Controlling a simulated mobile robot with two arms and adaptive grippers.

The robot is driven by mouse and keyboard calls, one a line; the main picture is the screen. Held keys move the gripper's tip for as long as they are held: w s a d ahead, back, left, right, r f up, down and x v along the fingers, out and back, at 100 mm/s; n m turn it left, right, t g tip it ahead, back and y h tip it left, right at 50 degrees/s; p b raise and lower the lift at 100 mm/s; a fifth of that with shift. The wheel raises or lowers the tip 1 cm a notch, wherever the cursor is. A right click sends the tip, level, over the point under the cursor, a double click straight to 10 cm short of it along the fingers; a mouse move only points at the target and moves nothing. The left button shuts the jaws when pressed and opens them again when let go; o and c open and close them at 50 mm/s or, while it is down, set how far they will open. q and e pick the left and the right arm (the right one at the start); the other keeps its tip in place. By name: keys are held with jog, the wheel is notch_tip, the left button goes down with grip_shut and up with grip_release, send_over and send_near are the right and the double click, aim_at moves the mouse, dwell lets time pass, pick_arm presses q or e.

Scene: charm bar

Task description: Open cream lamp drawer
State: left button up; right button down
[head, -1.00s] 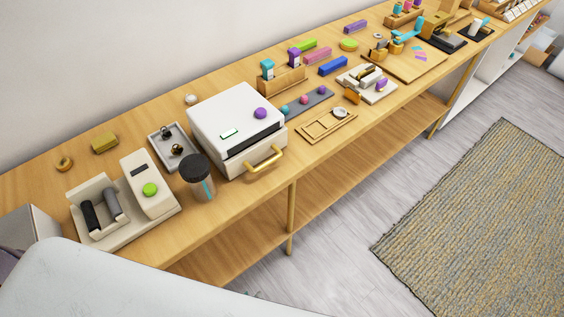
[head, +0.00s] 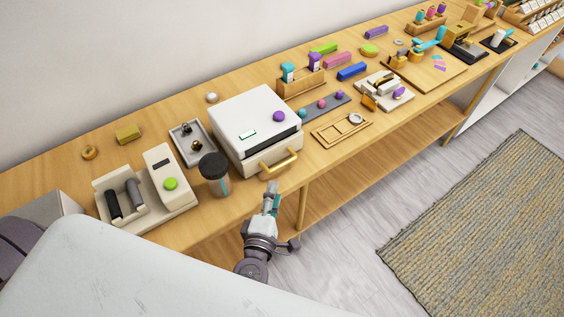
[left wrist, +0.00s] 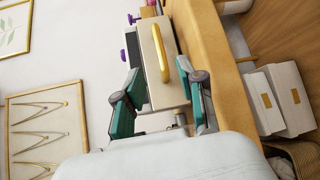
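The cream lamp box (head: 240,110) stands on the wooden counter, with a purple knob (head: 279,117) and a small green-edged display on top. Its drawer front (head: 265,163) carries a gold handle (head: 279,164) and sits close against the box, below a dark strip. My left gripper (head: 271,191) is just in front of and below the handle, apart from it. In the left wrist view its teal fingers (left wrist: 158,72) are spread, and the gold handle (left wrist: 161,53) shows between and beyond them. My right gripper is not in view.
The space in front of the counter edge is open.

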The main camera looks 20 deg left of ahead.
aim_at(282, 164)
pick_arm(q)
jog(key=w, duration=0.3)
jog(key=w+f, duration=0.1)
jog(key=w, duration=0.3)
jog(key=w+a+p, duration=0.1)
jog(key=w, duration=0.2)
jog(key=shift+w+f, duration=0.25)
jog(key=shift+f, duration=0.05)
grip_shut()
